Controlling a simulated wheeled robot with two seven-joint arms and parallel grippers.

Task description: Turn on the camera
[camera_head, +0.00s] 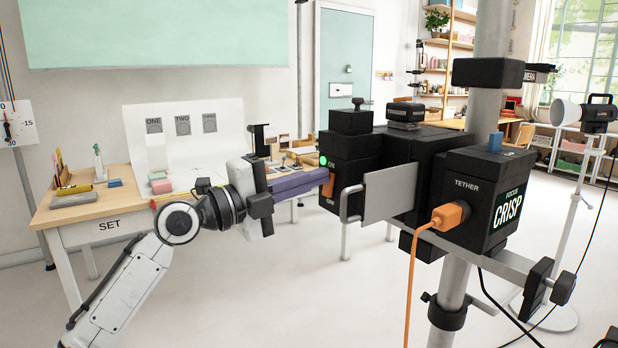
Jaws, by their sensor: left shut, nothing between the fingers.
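The camera (420,150) is a bulky black body mounted on a grey pole in the middle right. On its left face is an orange rocker switch (329,187), with small lettering above and below it. A bright green light (323,161) glows just above the switch. My left gripper (326,177) reaches in from the left and is shut and empty. Its purple fingertips are at the upper part of the switch and partly cover it. I cannot tell whether they touch it. My right gripper is not in view.
An orange cable (410,275) hangs from the TETHER plug. The SET table (130,215) with small props stands behind my left arm. A lamp on a stand (584,115) is at right.

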